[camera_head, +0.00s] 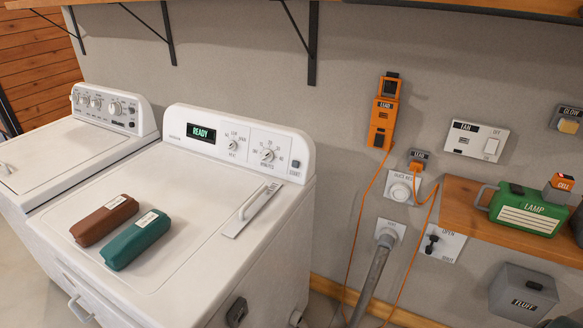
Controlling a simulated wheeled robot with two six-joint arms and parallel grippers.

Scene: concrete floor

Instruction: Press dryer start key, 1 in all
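The white dryer (250,255) stands in the middle of the head view, with a raised control panel (210,122) at its back. A small dark start key (296,164) sits at the panel's right end, above a tiny label that is hard to read. Nothing covers the key. The panel's display (201,133) reads READY in green. Two dials, a smaller one (232,144) and a minutes dial (267,155), lie between the display and the key. Neither of my grippers shows in this view.
A brown pouch (104,220) and a teal pouch (136,240) lie on the dryer top, left of a handle (251,205). A second white machine (70,160) stands left. A wooden shelf (462,205) holds a green lamp box (530,209). Orange cords hang on the wall.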

